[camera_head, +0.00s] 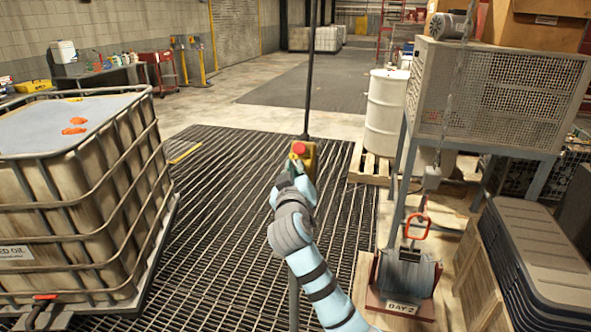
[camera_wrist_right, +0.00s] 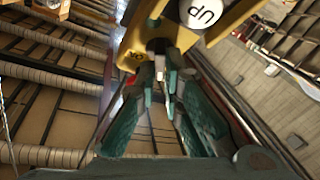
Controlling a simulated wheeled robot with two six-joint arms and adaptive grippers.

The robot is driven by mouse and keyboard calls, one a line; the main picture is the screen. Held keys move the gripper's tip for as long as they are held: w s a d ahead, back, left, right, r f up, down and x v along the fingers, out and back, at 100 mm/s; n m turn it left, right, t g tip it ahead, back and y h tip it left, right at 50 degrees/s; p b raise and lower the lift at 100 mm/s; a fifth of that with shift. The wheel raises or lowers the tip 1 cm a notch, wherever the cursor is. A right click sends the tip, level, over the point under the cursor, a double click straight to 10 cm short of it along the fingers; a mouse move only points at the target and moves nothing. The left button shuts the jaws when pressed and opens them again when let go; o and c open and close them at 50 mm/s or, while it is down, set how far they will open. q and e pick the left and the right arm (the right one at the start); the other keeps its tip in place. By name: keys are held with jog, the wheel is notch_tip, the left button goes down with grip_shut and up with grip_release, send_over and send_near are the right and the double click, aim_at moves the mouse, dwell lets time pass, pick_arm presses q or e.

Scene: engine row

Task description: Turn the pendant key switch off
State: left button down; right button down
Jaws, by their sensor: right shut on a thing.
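The yellow pendant (camera_head: 309,160) hangs on a dark cable in the middle of the head view, with a red button on its top part. My right gripper (camera_head: 291,172) is at the pendant's near side. In the right wrist view its fingers (camera_wrist_right: 160,82) are shut on the key (camera_wrist_right: 158,46), which the fingertips mostly hide. I cannot tell the key's angle clearly. My left gripper is not in view.
A caged liquid tank (camera_head: 75,215) stands at the left. At the right are a white drum (camera_head: 386,112) on a pallet, a mesh-sided machine (camera_head: 490,95) and stacked dark lids (camera_head: 545,260). The floor grating (camera_head: 225,220) around the pendant is clear.

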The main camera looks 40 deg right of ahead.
jog(key=c, duration=1.7)
grip_release()
jog(key=v, duration=1.2)
jog(key=shift+w+d, duration=0.1)
